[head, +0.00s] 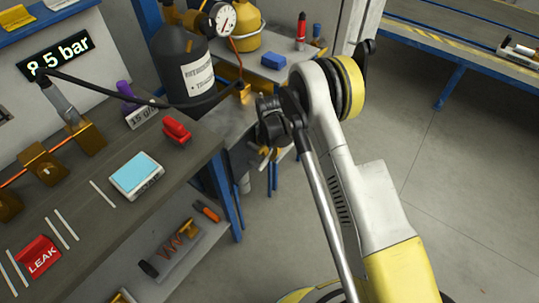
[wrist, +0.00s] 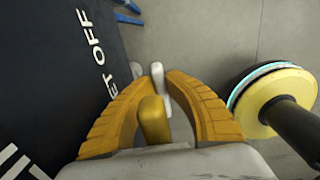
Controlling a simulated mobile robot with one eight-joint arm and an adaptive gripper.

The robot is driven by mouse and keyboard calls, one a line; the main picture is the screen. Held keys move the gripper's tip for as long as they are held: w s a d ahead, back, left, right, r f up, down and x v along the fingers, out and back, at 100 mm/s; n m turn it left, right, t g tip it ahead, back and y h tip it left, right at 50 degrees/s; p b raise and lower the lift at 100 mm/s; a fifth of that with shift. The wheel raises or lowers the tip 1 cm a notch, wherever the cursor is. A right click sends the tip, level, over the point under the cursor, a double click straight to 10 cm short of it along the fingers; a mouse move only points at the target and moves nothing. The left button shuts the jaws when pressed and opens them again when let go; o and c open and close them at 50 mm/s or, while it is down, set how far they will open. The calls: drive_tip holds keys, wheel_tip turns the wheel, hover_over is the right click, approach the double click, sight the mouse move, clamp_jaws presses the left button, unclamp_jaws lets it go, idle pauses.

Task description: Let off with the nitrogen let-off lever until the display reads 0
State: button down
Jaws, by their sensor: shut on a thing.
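The display (head: 55,57) reads 8.5 bar in the head view. My gripper (head: 268,130) is at the right end of the bench, low beside the brass fitting. In the wrist view its yellow fingers (wrist: 155,80) are closed around the let-off lever (wrist: 154,120). The lever shows as a yellow rounded piece between the fingers, with a pale piece at the fingertips; how these join is hidden. The dark panel (wrist: 70,75) left of the fingers carries white lettering ending in "ET OFF". In the head view my wrist covers most of the lever.
A dark gas bottle (head: 180,65) with a gauge (head: 222,17) stands behind the fitting (head: 242,92). A black hose (head: 130,97) runs across the bench. A scale (head: 136,176), a red clip (head: 176,130) and a LEAK sign (head: 38,260) lie there. The floor at right is clear.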

sight(262, 147)
drive_tip(key=r+t+h, duration=0.1)
drive_tip(key=s+r+t+h, duration=0.1)
drive_tip(key=t, duration=0.1)
drive_tip(key=shift+a+h, duration=0.3)
drive_tip(key=shift+a, duration=0.1)
drive_tip(key=c, duration=1.4)
unclamp_jaws()
drive_tip(key=v, duration=1.2)
drive_tip(key=shift+s, duration=0.2)
